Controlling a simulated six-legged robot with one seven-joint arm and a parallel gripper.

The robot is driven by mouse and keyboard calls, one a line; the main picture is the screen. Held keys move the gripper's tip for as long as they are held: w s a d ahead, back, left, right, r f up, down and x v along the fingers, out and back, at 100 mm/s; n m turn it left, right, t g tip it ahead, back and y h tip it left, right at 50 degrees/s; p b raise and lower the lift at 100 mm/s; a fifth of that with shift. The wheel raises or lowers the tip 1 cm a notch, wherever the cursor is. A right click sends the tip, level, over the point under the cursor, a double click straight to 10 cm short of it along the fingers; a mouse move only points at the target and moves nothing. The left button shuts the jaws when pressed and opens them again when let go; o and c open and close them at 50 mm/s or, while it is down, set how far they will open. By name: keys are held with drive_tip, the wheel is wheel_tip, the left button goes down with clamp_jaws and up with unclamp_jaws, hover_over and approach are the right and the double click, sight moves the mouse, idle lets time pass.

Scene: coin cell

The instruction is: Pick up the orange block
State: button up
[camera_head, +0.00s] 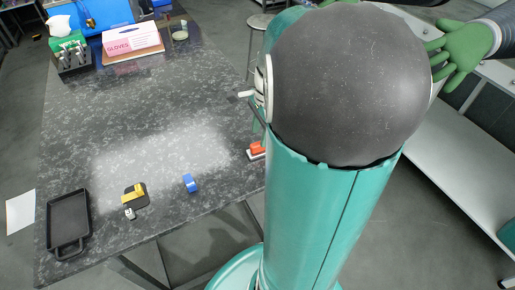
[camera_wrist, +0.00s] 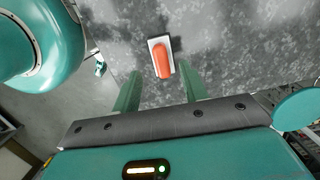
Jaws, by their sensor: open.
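The orange block (camera_wrist: 162,60) shows in the wrist view, lying on a small white and dark base on the grey speckled table (camera_wrist: 215,45). In the head view the orange block (camera_head: 257,148) sits near the table's right edge, partly hidden by my arm. My gripper (camera_wrist: 158,82) is open in the wrist view, its two green fingers apart. The block lies ahead of the fingertips, in line with the gap between them, and nothing is held. In the head view my gripper is hidden behind my arm.
A blue block (camera_head: 190,183), a yellow block (camera_head: 133,192) on a dark base and a black tray (camera_head: 68,222) lie along the table's front. A gloves box (camera_head: 133,40) and a blue bin (camera_head: 95,14) stand at the back. The table's middle is clear.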

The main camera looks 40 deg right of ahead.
sight(258, 143)
drive_tip(key=f, duration=0.5)
drive_tip(key=shift+w+a+f, duration=0.15)
drive_tip(key=shift+w+a, duration=0.05)
drive_tip(key=shift+a, duration=0.05)
drive_tip(key=shift+c, duration=0.2)
clamp_jaws()
